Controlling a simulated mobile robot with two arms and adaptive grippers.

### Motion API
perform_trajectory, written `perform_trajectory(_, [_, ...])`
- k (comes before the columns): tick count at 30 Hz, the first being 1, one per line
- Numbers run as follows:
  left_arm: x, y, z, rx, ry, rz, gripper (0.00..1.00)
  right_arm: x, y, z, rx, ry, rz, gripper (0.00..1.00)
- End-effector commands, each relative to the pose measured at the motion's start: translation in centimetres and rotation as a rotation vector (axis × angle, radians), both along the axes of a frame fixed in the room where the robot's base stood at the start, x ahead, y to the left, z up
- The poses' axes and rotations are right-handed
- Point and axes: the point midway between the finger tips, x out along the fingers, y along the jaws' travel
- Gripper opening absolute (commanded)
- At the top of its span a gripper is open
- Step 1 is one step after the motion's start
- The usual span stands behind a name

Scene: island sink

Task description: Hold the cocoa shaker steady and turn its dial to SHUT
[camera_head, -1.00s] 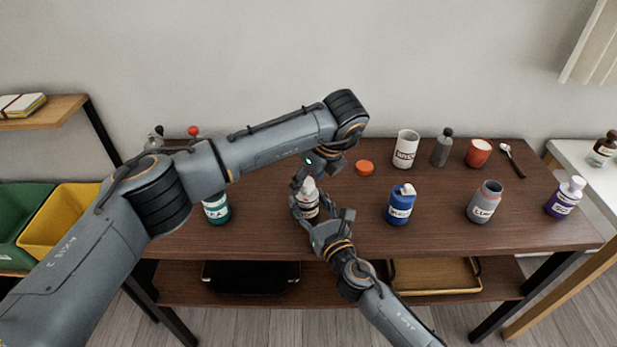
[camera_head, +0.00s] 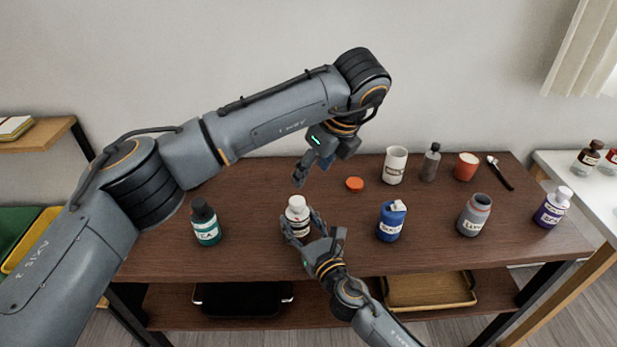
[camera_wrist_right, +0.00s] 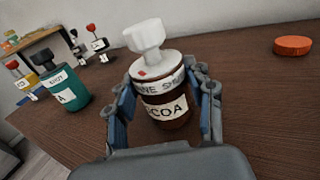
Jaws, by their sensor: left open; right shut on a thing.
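The cocoa shaker (camera_head: 297,210) stands upright on the brown table, with a dark body, white top and label reading "COCOA" in part. The right wrist view shows its white dial knob (camera_wrist_right: 146,42) and a collar (camera_wrist_right: 157,80) lettered "INE SHU", cut off by the curve. A small red mark sits on the white top, nearer the "INE" letters than the "SHU". My right gripper (camera_head: 302,228) is shut around the shaker's body, a finger on each side. My left gripper (camera_head: 316,168) is open and empty, above and behind the shaker, apart from the knob.
A teal bottle (camera_head: 206,225) stands left of the shaker and a blue bottle (camera_head: 391,222) right. An orange-red disc (camera_head: 355,185) lies behind. A white cup (camera_head: 395,165), grey jar (camera_head: 474,215), red cup (camera_head: 466,166) and purple bottle (camera_head: 551,208) stand farther right.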

Motion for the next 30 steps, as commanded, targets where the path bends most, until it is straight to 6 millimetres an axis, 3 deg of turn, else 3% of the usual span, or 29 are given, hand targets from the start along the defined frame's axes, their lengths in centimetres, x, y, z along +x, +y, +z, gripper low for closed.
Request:
perform_trajectory(12, [-0.1, -0.1, 0.3, -0.001, 0.001, 0.000, 0.56, 0.0, 0.0, 0.0, 0.000, 0.001, 0.000, 0.18])
perform_trajectory(13, [-0.1, -0.1, 0.3, -0.001, 0.001, 0.000, 0.56, 0.0, 0.0, 0.0, 0.000, 0.001, 0.000, 0.59])
perform_trajectory(16, [-0.1, -0.1, 0.3, -0.001, 0.001, 0.000, 0.56, 0.0, 0.0, 0.0, 0.000, 0.001, 0.000, 0.79])
perform_trajectory(26, [-0.1, -0.1, 0.3, -0.001, 0.001, 0.000, 0.56, -0.1, 0.0, 0.0, 0.000, 0.000, 0.000, 0.79])
perform_trajectory(30, [-0.1, -0.1, 0.3, -0.001, 0.001, 0.000, 0.56, -1.1, -0.5, -0.1, -0.001, 0.002, 0.000, 0.79])
